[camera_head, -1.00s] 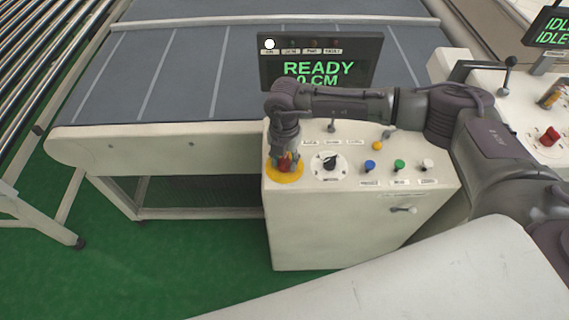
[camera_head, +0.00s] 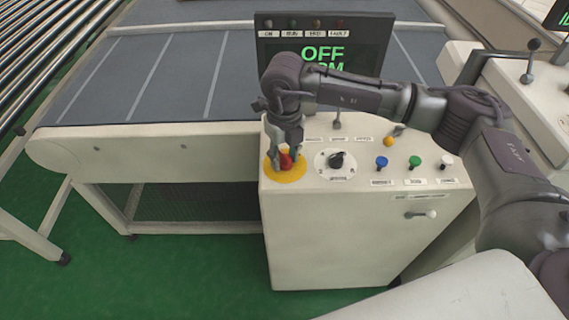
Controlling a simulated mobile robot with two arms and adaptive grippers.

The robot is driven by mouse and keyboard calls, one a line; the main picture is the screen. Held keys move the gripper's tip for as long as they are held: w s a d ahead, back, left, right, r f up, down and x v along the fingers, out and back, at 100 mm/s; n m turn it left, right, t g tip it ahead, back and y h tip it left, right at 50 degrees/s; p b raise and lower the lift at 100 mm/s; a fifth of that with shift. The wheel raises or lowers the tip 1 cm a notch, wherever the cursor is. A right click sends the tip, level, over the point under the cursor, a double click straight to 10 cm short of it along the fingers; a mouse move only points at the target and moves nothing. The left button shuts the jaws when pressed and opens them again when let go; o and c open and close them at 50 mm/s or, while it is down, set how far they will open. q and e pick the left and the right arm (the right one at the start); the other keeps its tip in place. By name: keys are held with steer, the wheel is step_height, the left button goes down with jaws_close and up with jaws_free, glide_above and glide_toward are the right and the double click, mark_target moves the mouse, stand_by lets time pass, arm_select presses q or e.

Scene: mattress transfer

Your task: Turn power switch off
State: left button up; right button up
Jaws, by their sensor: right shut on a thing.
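The power switch is a red knob (camera_head: 286,160) on a round yellow plate (camera_head: 288,175) at the left front of the white control box's top (camera_head: 350,215). My right gripper (camera_head: 285,158) points down from above, with its fingers shut around the red knob. The fingers hide part of the knob. The display (camera_head: 335,55) behind the box reads "OFF" in green, partly covered by my right arm. The small lamps above its text look dark. My left gripper is not in view.
Beside the knob are a black selector (camera_head: 337,160) and blue (camera_head: 382,162), green (camera_head: 415,162) and white (camera_head: 446,161) buttons. A grey conveyor (camera_head: 170,75) lies behind at the left. Another console (camera_head: 525,100) stands at the right. Green floor is clear in front.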

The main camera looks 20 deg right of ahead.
mark_target(285, 155)
steer(key=shift+n+b, duration=1.2)
steer(key=shift+n, duration=0.3)
steer(key=shift+r, duration=0.1)
steer(key=o, duration=1.1)
steer(key=shift+o, duration=0.2)
step_height(285, 155, up, 12)
